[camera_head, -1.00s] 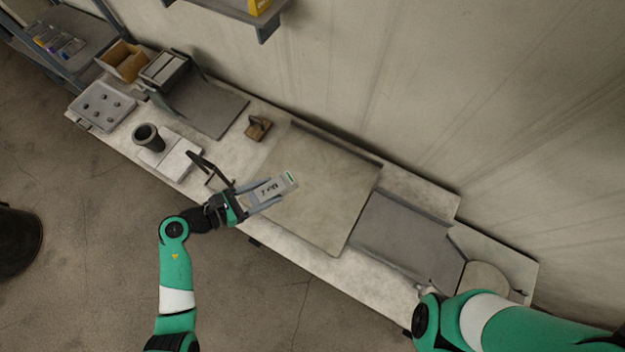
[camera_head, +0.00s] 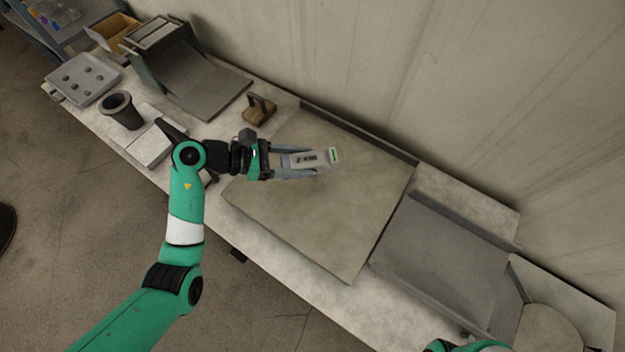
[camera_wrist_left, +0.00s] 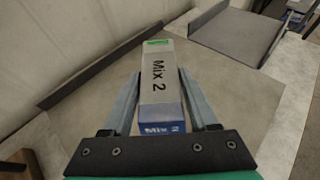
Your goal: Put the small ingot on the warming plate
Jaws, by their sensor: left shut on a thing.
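My left gripper (camera_head: 298,165) is shut on a grey bar-shaped block (camera_wrist_left: 160,88). In the left wrist view the block is marked "Mix 2", with a green far end and a blue near face; it also shows in the head view (camera_head: 312,159). The block is held above the large grey-beige plate (camera_head: 340,220), and the height of the gap is hard to judge. No separate ingot can be told apart, and I cannot tell which plate is the warming plate. My right gripper is out of view.
A grey tray-like plate (camera_head: 440,255) lies to the right, with a round disc (camera_head: 548,330) beyond. A brown block with a handle (camera_head: 259,108) stands behind the left arm. A dark cup (camera_head: 120,110) and a holed tray (camera_head: 83,80) are at the left. A wall runs behind.

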